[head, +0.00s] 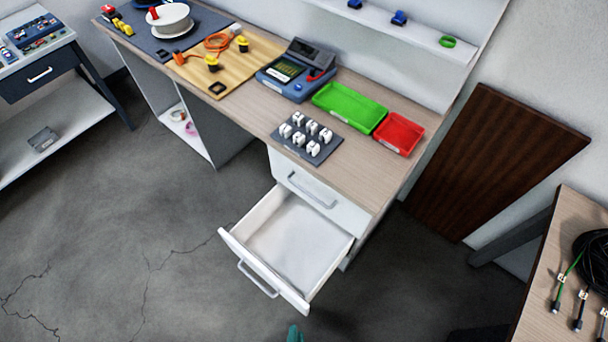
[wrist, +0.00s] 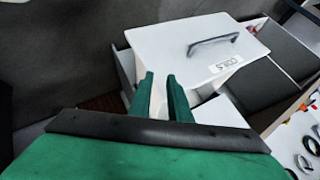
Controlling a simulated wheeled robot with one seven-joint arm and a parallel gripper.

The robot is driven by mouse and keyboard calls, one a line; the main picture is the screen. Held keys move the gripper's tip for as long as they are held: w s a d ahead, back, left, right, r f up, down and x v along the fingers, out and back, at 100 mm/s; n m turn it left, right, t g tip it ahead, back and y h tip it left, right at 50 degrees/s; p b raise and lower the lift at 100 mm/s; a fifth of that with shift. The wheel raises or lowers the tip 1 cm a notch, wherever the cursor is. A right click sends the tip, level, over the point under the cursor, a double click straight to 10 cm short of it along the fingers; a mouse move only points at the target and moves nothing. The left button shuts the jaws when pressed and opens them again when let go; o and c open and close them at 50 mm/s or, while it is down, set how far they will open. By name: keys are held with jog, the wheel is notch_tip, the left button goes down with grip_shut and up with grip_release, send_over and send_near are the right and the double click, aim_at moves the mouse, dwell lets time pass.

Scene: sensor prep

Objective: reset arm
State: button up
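My gripper (wrist: 161,78) has two green fingers that stand apart with a gap between them. I see no object held in it, only pale furniture surfaces behind the gap. In the head view just a green tip of it (head: 295,334) shows at the bottom edge, below the open drawer. The rest of my arm is out of the head view.
The lower white drawer (head: 292,243) is pulled out and empty; the upper drawer (head: 317,192) is shut. The workbench (head: 352,172) bears a green tray (head: 349,106), a red tray (head: 399,133) and a block of white parts. Floor (head: 120,235) at left is clear.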

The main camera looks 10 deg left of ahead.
jog(key=w+d+r+n+t, duration=0.1)
jog(key=r+n+t, duration=0.1)
jog(key=r, duration=0.7)
jog(key=w+d+r+n+t+h, duration=0.1)
jog(key=w+r+n+t, duration=0.1)
jog(key=r, duration=0.8)
jog(key=w+d+r+n+t+h, duration=0.1)
jog(key=d+r+n+t, duration=0.1)
jog(key=r, duration=0.8)
jog(key=shift+w+n, duration=0.25)
jog(key=shift+n, duration=0.45)
jog(key=shift+d+f, duration=0.1)
